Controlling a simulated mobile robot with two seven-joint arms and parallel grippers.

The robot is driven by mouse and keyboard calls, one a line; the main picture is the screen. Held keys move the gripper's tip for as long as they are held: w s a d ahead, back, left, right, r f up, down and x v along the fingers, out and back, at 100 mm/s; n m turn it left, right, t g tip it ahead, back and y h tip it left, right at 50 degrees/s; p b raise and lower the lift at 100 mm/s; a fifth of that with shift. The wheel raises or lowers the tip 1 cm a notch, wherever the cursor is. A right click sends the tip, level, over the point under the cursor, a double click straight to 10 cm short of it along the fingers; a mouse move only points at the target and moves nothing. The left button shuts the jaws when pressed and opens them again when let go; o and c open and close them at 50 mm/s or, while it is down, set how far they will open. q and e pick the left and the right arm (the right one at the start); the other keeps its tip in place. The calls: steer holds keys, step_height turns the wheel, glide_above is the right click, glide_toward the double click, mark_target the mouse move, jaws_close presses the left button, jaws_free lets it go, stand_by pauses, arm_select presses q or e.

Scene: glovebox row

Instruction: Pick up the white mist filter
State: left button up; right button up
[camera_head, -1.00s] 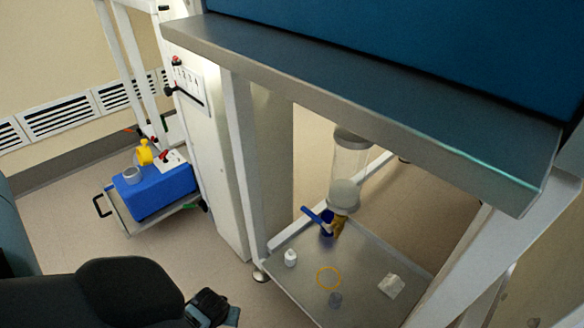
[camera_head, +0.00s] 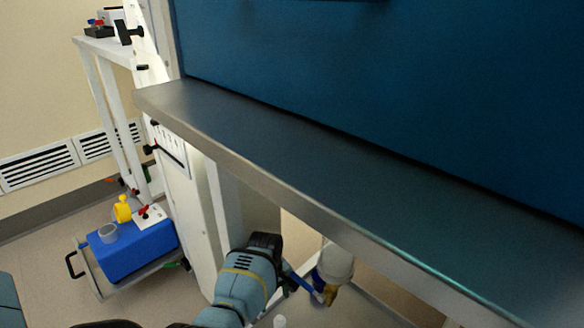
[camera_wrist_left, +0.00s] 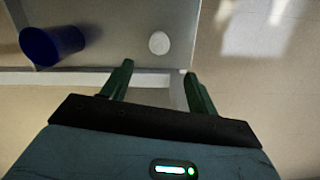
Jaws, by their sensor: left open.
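A small white rounded piece, which looks like the white mist filter (camera_wrist_left: 159,43), stands on the grey shelf near its edge in the left wrist view. In the head view only its top (camera_head: 279,321) shows, at the bottom edge of the picture beside my left arm. My left gripper (camera_wrist_left: 157,69) is open and empty. Its two green fingers point toward the white piece, which lies just beyond the fingertips and between their lines, apart from them. My right gripper is not in view.
The large steel ledge (camera_head: 330,190) overhangs the shelf. A white cabinet (camera_head: 190,215) and a cart with a blue box (camera_head: 132,252) stand to the left.

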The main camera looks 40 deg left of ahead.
mark_target(279, 318)
arm_select(q)
steer(key=shift+d+f+b, duration=0.2)
steer(key=shift+f+b, duration=0.5)
steer(key=shift+f, duration=0.7)
steer(key=shift+d+f, duration=0.2)
steer(key=shift+f, duration=0.3)
steer(key=f+b, duration=0.1)
steer(key=d+f+b, duration=0.1)
steer(key=f, duration=0.1)
steer(key=shift+s+f+b, duration=0.15)
steer(key=shift+f+b, duration=0.15)
steer(key=shift+b, duration=0.05)
steer(key=shift+f, duration=0.4)
steer(key=c, duration=1.1)
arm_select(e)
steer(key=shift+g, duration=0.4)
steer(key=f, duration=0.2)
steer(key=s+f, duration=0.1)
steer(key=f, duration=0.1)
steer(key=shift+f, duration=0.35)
